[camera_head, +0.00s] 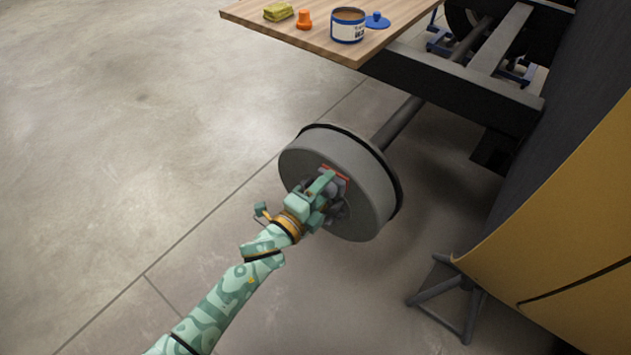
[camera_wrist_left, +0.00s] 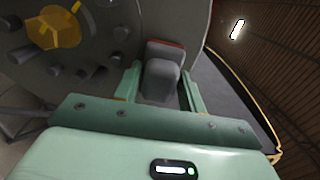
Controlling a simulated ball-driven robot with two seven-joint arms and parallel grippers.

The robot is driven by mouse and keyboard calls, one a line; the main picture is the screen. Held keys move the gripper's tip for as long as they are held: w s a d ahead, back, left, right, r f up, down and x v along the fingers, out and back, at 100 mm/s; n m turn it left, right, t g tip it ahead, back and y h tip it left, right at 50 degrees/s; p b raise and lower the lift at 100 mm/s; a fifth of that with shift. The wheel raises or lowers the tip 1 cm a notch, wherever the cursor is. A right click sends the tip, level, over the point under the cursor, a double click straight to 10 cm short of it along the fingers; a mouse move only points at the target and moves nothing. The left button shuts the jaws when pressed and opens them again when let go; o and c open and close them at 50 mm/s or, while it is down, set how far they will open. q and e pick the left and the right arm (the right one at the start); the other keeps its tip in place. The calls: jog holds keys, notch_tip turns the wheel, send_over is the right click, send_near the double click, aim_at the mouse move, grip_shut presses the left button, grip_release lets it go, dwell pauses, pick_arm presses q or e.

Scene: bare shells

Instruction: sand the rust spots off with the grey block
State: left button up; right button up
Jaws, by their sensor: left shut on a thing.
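My left gripper (camera_head: 323,190) is in front of the face of the grey wheel drum (camera_head: 375,190). In the left wrist view my left gripper (camera_wrist_left: 163,88) is shut on the grey block (camera_wrist_left: 160,83), which has a rounded grip and a red edge along its far side. The red edge faces the drum (camera_wrist_left: 120,18); I cannot tell whether it touches. The drum face has an orange-yellow centre hub (camera_wrist_left: 55,25) and several dark studs. I cannot make out clear rust spots; the gripper covers part of the face. My right gripper is out of view.
A wooden board (camera_head: 250,17) holds a yellow-green cloth (camera_head: 278,11), an orange piece (camera_head: 304,19), an open tin (camera_head: 347,27) and a blue lid (camera_head: 377,20). A dark axle (camera_head: 400,118), a stand (camera_head: 450,300) and a tan body panel (camera_head: 550,220) lie right. The left floor is clear.

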pick_arm(q)
jog(key=shift+s+d, duration=0.5)
jog(key=shift+d, duration=0.25)
jog(key=p+v, duration=0.2)
jog(key=v, duration=0.3)
jog(key=shift+r, duration=0.1)
jog(key=shift+s+a, duration=0.4)
jog(key=shift+s, duration=0.05)
jog(key=p+v, duration=0.1)
jog(key=v, duration=0.2)
